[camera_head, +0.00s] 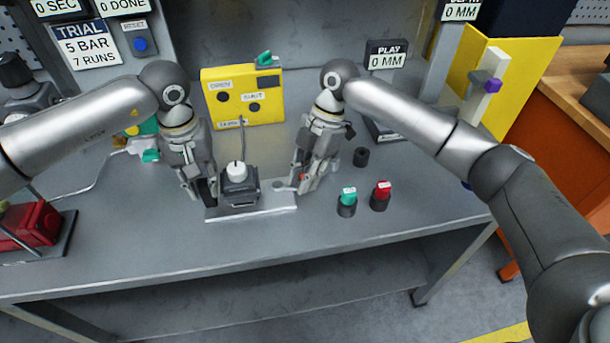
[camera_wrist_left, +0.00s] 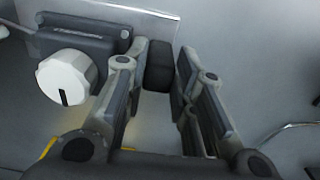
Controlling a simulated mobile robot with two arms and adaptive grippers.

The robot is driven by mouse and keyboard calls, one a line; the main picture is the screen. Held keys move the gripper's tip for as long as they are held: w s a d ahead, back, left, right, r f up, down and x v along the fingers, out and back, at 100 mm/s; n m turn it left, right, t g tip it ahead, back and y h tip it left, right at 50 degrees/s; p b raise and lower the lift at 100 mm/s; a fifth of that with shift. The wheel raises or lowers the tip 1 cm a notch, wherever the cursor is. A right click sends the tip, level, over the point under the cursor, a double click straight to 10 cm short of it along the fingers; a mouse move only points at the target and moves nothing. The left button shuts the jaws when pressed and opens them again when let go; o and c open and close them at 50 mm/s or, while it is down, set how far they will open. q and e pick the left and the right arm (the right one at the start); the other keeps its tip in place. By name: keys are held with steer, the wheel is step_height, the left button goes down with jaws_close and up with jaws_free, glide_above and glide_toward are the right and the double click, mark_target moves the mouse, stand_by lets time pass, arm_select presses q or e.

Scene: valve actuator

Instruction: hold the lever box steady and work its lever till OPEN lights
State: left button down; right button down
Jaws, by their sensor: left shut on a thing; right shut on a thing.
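The lever box (camera_head: 239,190) is a dark grey block with a white round knob (camera_head: 236,170) on top, standing on a pale plate (camera_head: 250,213). My left gripper (camera_head: 208,190) is at its left side, shut on a dark block (camera_wrist_left: 159,66) beside the box; the knob also shows in the left wrist view (camera_wrist_left: 66,78). My right gripper (camera_head: 296,185) is shut right of the box, by a small grey rounded piece; what it grips is mostly hidden, possibly the lever. The yellow panel (camera_head: 273,112) behind carries OPEN and SHUT labels; both round lamps look dark.
A red object (camera_head: 32,224) lies in a tray at far left. The bench front is clear.

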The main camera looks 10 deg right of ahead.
steer(key=shift+s, duration=0.1)
steer(key=m, duration=0.1)
steer(key=s+m, duration=0.1)
steer(key=shift+s+a+m+t+y, duration=0.2)
steer(key=shift+m+t+y, duration=0.1)
steer(key=shift+t, duration=0.1)
steer(key=m, duration=0.1)
steer(key=s+a+m+t, duration=0.1)
steer(key=m, duration=0.1)
steer(key=shift+s+a+m, duration=0.1)
steer(key=shift+s+m, duration=0.15)
steer(key=shift+m, duration=0.05)
steer(key=m+t, duration=0.1)
steer(key=s+a+m, duration=0.1)
steer(key=m, duration=0.1)
steer(key=shift+a+t, duration=0.3)
steer(key=shift+t, duration=0.1)
steer(key=shift+s+a+m+t+h, duration=0.25)
steer(key=shift+a+m, duration=0.2)
steer(key=shift+m, duration=0.5)
steer(key=shift+s+a+m+t+h, duration=0.15)
steer(key=shift+a+m+t, duration=0.2)
steer(key=shift+m, duration=0.6)
steer(key=shift+a, duration=0.1)
steer(key=c, duration=1.3)
jaws_free()
steer(key=shift+w, duration=0.1)
steer(key=shift+c, duration=0.2)
